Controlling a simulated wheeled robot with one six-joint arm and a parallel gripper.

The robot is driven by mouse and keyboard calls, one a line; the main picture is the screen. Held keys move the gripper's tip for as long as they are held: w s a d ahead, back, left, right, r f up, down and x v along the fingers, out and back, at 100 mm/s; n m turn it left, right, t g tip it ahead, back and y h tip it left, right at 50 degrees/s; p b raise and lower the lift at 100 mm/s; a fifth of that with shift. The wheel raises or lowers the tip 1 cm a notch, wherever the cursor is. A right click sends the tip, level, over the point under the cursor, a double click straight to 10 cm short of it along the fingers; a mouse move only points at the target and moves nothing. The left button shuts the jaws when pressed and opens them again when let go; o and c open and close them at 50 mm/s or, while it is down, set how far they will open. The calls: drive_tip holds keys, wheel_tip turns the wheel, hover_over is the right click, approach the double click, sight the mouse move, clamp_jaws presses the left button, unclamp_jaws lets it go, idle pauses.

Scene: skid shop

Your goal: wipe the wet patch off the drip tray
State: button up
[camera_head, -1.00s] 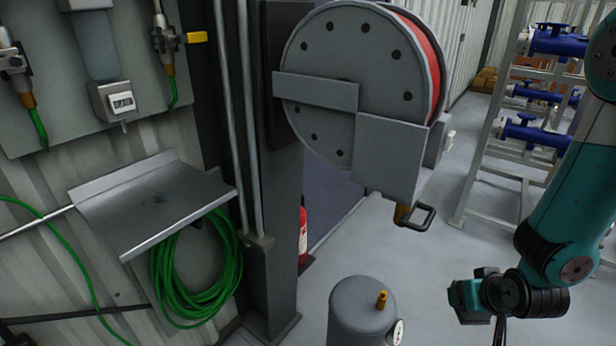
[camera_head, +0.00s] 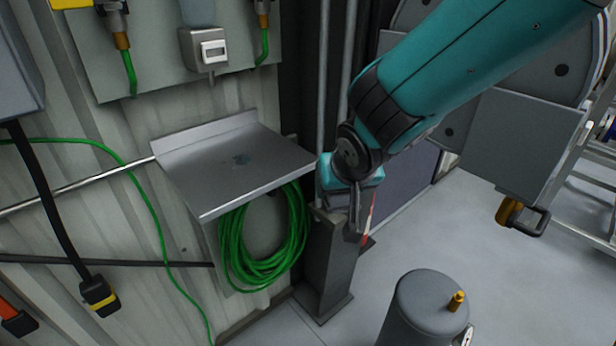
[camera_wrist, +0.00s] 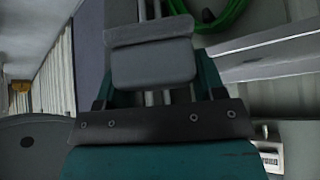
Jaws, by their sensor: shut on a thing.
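The drip tray (camera_head: 215,165) is a grey metal shelf with a raised back edge, fixed to the corrugated wall. My gripper (camera_head: 352,222) hangs just right of the tray's right end, apart from the patch. In the wrist view my gripper is shut on a grey, rounded pad (camera_wrist: 153,62); its fingertips are mostly hidden there. A pale metal edge at the right of the wrist view looks like the tray (camera_wrist: 265,48).
A coiled green hose (camera_head: 262,245) hangs below the tray. A dark post (camera_head: 328,265) and vertical pipes stand right of it. A panel with a counter (camera_head: 213,52) is above. A grey cylinder (camera_head: 425,305) with a brass fitting stands in front; open floor lies to its right.

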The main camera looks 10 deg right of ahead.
drive_tip(key=s+a+r, duration=0.3)
drive_tip(key=a+r, duration=0.4)
drive_tip(key=shift+m, duration=0.4)
drive_tip(key=w+a+f+p, duration=0.1)
drive_tip(key=w+a, duration=0.2)
drive_tip(key=w, duration=0.2)
drive_tip(key=w+a+f+p, duration=0.1)
drive_tip(key=w+a+f, duration=0.1)
drive_tip(key=w, duration=0.3)
drive_tip(key=w+a+f+p, duration=0.1)
drive_tip(key=w+a+f, duration=0.1)
drive_tip(key=w+a, duration=0.3)
drive_tip(key=shift+p, duration=0.35)
